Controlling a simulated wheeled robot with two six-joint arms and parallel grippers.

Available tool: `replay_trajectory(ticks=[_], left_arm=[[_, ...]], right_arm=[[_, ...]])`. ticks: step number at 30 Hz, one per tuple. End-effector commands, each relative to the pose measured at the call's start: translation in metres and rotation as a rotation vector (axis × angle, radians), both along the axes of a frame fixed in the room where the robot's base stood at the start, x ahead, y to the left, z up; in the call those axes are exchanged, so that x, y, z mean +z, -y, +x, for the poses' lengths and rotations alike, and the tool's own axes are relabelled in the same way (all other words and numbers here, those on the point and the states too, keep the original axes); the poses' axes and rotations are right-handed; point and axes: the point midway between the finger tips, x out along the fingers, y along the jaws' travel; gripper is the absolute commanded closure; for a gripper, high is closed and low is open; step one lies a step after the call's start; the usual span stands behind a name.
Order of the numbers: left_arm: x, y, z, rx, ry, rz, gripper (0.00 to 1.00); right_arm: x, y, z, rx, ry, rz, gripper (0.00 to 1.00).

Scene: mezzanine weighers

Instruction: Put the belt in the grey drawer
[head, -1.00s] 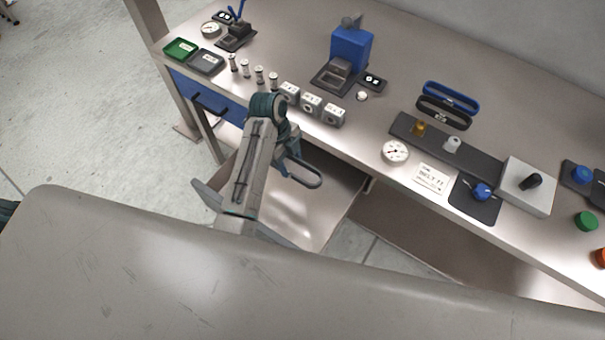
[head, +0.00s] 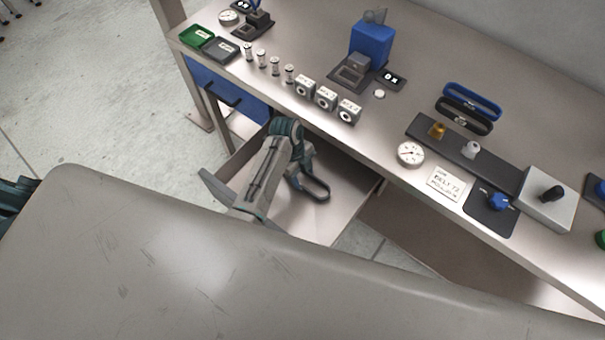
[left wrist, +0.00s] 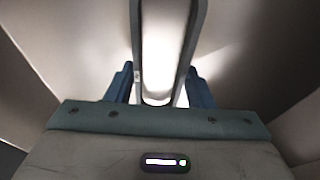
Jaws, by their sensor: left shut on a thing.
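My left gripper (head: 297,178) points down into the open grey drawer (head: 350,192) under the bench. It is shut on a dark grey belt (head: 320,190), a closed loop that sticks out beyond the fingers. In the left wrist view the belt (left wrist: 194,40) runs up between the blue fingers (left wrist: 160,75), over the drawer's bright bare floor. The belt appears held within the drawer's outline; I cannot tell whether it touches the floor. My right gripper is not in view.
A blue drawer front (head: 225,85) is left of the open drawer. On the bench above are a black belt (head: 465,115), a blue belt (head: 473,98), several weights, a round dial (head: 411,153) and a blue machine (head: 371,45). A large pale surface fills the foreground.

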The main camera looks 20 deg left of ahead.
Motion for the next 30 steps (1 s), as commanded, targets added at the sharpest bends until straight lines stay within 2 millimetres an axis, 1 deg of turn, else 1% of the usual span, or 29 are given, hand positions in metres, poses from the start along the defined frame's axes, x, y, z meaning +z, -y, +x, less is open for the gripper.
replay_trajectory(ticks=[3,13,14,15,17,25,28,30], left_arm=[[-0.007,0.0,0.0,0.0,0.001,0.0,0.78],[-0.01,0.0,0.0,0.0,0.0,0.0,0.78],[-0.01,0.0,0.0,0.0,0.001,0.0,0.48],[-0.01,0.0,0.0,0.0,0.001,0.0,0.4],[-0.01,0.0,0.0,0.0,0.001,0.0,0.3],[-0.009,0.0,0.0,0.0,0.001,0.0,0.3],[-0.004,-0.001,0.001,0.001,0.003,0.0,0.3],[0.004,-0.003,0.002,0.001,0.004,0.0,0.3]], right_arm=[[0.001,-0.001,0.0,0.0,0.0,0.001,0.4],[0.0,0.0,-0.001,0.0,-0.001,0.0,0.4],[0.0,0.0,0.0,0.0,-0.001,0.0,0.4],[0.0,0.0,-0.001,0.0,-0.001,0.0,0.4],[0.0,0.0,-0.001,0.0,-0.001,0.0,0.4],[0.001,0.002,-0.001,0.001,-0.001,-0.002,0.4],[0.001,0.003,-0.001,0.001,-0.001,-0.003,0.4],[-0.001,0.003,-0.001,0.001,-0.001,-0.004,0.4]])
